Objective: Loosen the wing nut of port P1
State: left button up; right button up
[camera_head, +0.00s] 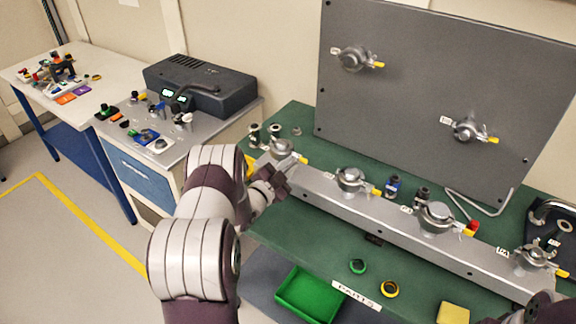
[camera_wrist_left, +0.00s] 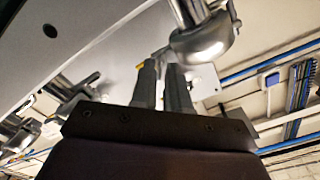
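Several clamped ports sit along a grey metal beam on the green bench. The leftmost clamp (camera_head: 282,149) has a yellow-tipped wing nut (camera_head: 301,159); its label is hidden, so I cannot confirm it is P1. My left gripper (camera_head: 284,176) is just in front of this clamp. In the left wrist view, the two grey fingers (camera_wrist_left: 161,82) stand close together with a narrow gap. A rounded metal clamp (camera_wrist_left: 204,38) is just beyond the fingertips, with a yellow tip (camera_wrist_left: 140,67) beside the left finger. I see no clear grip on it. My right gripper is out of view.
Other clamps (camera_head: 350,180) (camera_head: 435,217) (camera_head: 534,257) follow to the right on the beam. A grey upright panel (camera_head: 420,100) with two more clamps stands behind. A green tray (camera_head: 308,294), rings and a yellow block (camera_head: 453,313) lie in front.

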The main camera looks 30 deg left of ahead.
pick_arm(q)
grip_shut()
jog(key=shift+n, duration=0.3)
jog(key=shift+s+a+n+b, duration=0.1)
jog(key=shift+n+b, duration=0.95)
jog(key=shift+n, duration=2.05)
grip_release()
